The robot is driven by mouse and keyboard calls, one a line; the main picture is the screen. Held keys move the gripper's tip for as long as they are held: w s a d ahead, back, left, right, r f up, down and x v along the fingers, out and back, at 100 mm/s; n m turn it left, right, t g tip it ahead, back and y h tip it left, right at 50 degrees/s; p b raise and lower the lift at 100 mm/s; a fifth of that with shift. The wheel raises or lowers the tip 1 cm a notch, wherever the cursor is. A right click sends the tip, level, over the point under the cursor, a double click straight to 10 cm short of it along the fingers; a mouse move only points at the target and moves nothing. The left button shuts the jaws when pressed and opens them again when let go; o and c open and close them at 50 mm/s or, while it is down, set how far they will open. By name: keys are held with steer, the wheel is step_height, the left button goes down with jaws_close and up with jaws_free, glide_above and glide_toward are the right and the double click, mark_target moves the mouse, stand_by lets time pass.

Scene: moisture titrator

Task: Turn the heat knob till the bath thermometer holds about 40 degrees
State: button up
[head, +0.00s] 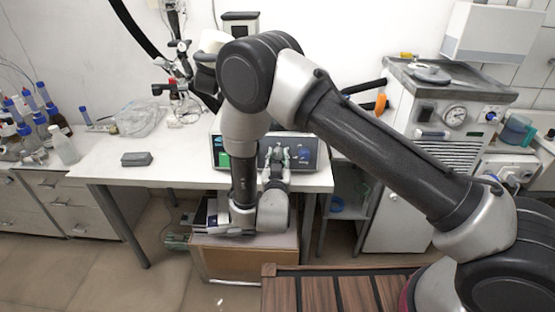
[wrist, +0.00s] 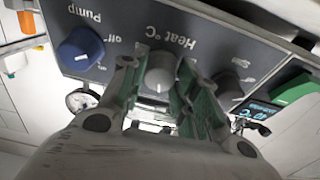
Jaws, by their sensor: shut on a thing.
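The heat knob (wrist: 161,72) is a grey round knob below the lettering "Heat °C" on a dark panel, seen upside down in the wrist view. My gripper (wrist: 160,84) has one greenish finger on each side of the knob and is shut on it. In the head view, my gripper (head: 276,156) is at the front panel of the instrument (head: 303,152) on the bench, hiding part of it. A small lit display (wrist: 262,112) shows at the right of the wrist view; its digits are too small to read surely. I cannot tell which readout is the bath thermometer.
A blue pump knob (wrist: 80,50) and another dark knob (wrist: 230,84) flank the heat knob closely. A grey cabinet unit (head: 430,140) with a round dial (head: 454,116) stands at right. Bottles (head: 64,146) and a plastic bag (head: 140,118) are on the left.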

steer(key=shift+d+n+y, duration=0.1)
steer(key=shift+n+y, duration=0.4)
steer(key=shift+n, duration=1.3)
steer(key=o, duration=1)
steer(key=s, duration=0.7)
steer(key=shift+s, duration=0.3)
